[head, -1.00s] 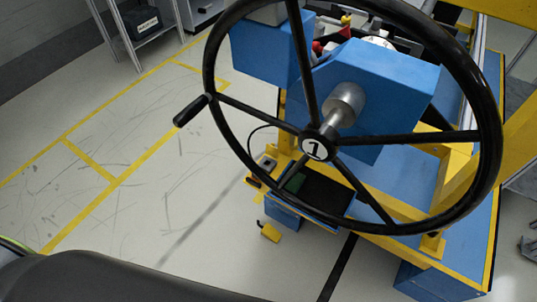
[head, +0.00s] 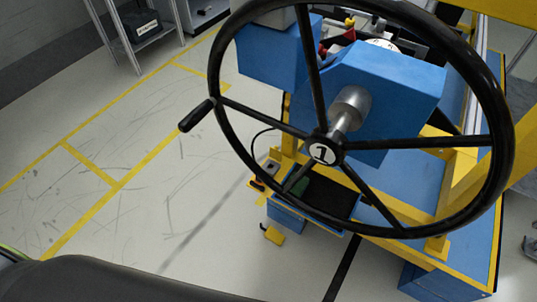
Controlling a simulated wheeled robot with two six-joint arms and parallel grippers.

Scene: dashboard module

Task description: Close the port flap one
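No port flap can be made out for certain in the head view. A large black handwheel (head: 493,142) with a hub plate marked "1" (head: 323,151) fills the right half, with a black knob handle (head: 197,115) at its left rim. Its silver shaft (head: 351,105) runs into a blue housing (head: 395,90) behind it. The wheel and housing hide parts of the module. Neither of my grippers is in view.
Yellow frame bars (head: 470,195) and a blue deck (head: 470,250) lie behind and below the wheel. A dark open tray (head: 325,203) sits low on the module. Left is bare grey floor (head: 150,220) with yellow lines; a metal shelf (head: 110,35) stands at the back left.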

